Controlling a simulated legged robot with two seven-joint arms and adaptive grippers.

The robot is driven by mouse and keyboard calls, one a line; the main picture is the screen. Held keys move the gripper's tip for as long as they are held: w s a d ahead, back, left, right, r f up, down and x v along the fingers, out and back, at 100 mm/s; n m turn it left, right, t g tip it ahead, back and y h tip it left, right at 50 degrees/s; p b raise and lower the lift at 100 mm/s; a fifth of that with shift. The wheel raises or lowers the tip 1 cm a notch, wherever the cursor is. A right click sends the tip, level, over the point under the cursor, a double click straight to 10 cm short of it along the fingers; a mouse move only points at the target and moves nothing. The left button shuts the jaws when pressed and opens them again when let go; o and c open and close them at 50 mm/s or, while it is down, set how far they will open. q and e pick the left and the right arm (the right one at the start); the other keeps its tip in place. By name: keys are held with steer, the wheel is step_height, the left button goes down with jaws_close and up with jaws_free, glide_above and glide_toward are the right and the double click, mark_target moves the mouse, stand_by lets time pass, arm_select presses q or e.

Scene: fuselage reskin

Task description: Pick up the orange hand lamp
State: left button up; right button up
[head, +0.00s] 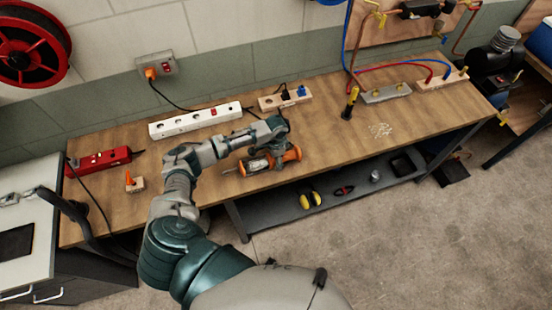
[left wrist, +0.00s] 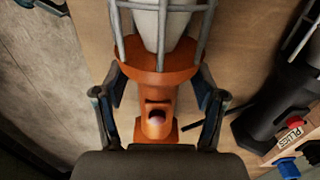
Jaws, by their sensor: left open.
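The orange hand lamp (head: 257,164) lies on its side on the wooden workbench (head: 340,125), near the front edge. Its caged bulb end points left in the head view, with the orange handle to the right. My left gripper (head: 278,142) is over the handle end, and its fingertips are hard to make out there. In the left wrist view the open fingers of my left gripper (left wrist: 160,98) stand on either side of the lamp's orange handle (left wrist: 158,102), with gaps visible. The wire cage (left wrist: 160,25) extends beyond the fingers. My right gripper is not in view.
A white power strip (head: 195,121) and a small socket block (head: 285,98) lie behind the lamp. A yellow-black tool (head: 351,103) stands to the right. A red box (head: 100,161) and small wooden block (head: 135,184) are left. A lower shelf (head: 330,197) holds several small items.

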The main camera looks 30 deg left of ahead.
arm_select(q)
steer(key=shift+f, duration=0.35)
steer(key=shift+r, duration=0.1)
jaws_close()
